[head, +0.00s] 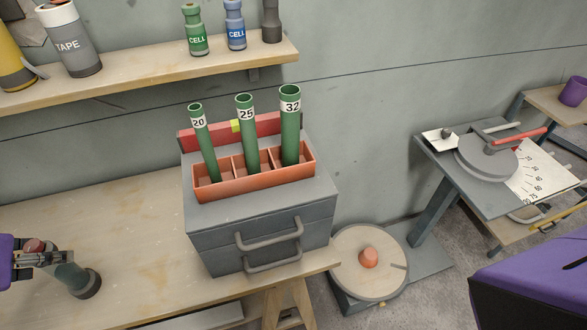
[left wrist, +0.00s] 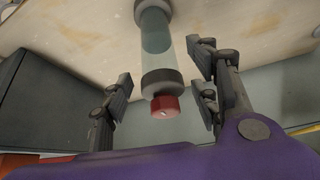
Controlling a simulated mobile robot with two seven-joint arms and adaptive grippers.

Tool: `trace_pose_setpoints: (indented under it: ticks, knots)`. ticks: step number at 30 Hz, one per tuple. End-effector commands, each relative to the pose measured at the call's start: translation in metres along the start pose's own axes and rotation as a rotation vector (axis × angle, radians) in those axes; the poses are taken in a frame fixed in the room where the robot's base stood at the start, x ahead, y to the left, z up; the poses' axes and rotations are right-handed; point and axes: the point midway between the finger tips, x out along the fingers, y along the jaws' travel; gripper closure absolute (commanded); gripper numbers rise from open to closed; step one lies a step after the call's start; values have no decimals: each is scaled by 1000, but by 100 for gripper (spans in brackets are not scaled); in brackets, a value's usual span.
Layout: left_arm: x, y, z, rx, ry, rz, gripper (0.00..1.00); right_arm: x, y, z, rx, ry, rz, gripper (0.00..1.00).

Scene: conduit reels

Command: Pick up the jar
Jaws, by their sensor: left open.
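The jar (head: 72,276) stands on the wooden bench at the lower left of the head view. It has a clear body with blue-green contents, dark end bands and a red knob on top. In the left wrist view the jar (left wrist: 158,52) lies between the two fingers. My left gripper (head: 40,258) is at the jar's upper part, reaching in from the left. Its fingers are spread on either side of the jar, with gaps visible in the left wrist view (left wrist: 160,85). My right gripper is not in view.
A grey drawer box (head: 262,222) with an orange rack (head: 257,183) of green tubes stands right of the jar. A shelf (head: 150,78) with a tape can and cell bottles hangs behind. The bench (head: 140,225) between jar and box is clear.

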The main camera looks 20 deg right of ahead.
Motion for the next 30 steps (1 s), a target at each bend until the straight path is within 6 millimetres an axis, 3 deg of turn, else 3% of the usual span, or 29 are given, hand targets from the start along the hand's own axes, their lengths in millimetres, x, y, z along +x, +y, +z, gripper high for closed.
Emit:
trace_pose_setpoints:
  ticks: [4, 12, 24, 30]
  knots:
    - [18, 0, 0, -1, 1, 1, 45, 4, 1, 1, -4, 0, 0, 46]
    - [20, 0, -1, 0, 2, -1, 45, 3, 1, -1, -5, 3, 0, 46]
    - [20, 0, 0, 0, 2, 0, 98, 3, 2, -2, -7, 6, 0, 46]
    - [19, 0, -1, 0, 2, 0, 100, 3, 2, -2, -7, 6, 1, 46]
